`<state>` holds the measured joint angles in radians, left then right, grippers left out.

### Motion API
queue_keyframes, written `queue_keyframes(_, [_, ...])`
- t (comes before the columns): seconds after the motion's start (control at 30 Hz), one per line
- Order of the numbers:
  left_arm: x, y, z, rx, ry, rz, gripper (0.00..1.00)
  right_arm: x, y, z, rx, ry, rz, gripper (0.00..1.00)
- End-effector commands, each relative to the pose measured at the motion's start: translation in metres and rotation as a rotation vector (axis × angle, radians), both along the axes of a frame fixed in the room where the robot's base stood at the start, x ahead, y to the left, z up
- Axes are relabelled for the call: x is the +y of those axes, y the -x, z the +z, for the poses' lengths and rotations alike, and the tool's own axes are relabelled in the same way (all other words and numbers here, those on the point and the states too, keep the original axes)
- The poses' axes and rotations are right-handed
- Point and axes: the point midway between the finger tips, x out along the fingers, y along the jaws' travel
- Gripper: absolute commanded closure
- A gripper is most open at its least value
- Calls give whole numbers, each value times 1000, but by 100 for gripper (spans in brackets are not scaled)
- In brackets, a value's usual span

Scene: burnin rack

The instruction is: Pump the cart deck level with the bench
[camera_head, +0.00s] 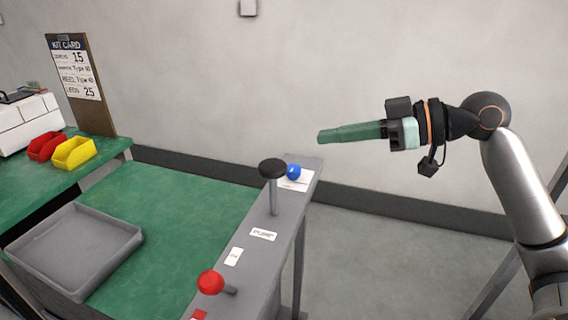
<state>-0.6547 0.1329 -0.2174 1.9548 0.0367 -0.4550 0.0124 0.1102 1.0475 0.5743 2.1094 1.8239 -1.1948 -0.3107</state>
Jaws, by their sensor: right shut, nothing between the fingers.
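The cart deck (185,215) is a green surface with a grey control rail (262,220) along its right side. A pump handle (273,185) with a black knob stands upright on the rail, beside a label that seems to read PUMP. A red-knobbed lever (211,282) is at the near end and a blue knob (294,171) at the far end. The green bench (85,170) is at the left; the deck looks lower than it. My right gripper (322,136) is shut and empty, in the air right of and above the pump handle. My left gripper is not in view.
A grey tray (128,236) sits at the deck's left. Red (45,146) and yellow (74,153) bins, a white box and a kit card board (82,85) stand on the bench. The floor right of the rail is clear.

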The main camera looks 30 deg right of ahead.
Motion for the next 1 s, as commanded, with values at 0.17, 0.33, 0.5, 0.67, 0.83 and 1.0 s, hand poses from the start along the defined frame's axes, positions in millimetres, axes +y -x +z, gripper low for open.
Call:
queue_keyframes(0.17, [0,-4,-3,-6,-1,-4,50,-11,7,-1,-40,-30,-25,100])
queue_keyframes(0.33, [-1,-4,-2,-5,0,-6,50,-14,9,1,-56,-36,-33,100])
queue_keyframes(0.5, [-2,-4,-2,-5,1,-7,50,-15,9,1,-57,-37,-33,100])
queue_keyframes(0.67, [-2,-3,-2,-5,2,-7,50,-14,8,1,-56,-36,-33,100])
queue_keyframes(0.83, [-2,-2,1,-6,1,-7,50,-7,1,0,-54,-36,-32,100])
queue_keyframes(1.0, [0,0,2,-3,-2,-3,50,7,-15,-4,-54,-34,-31,100])
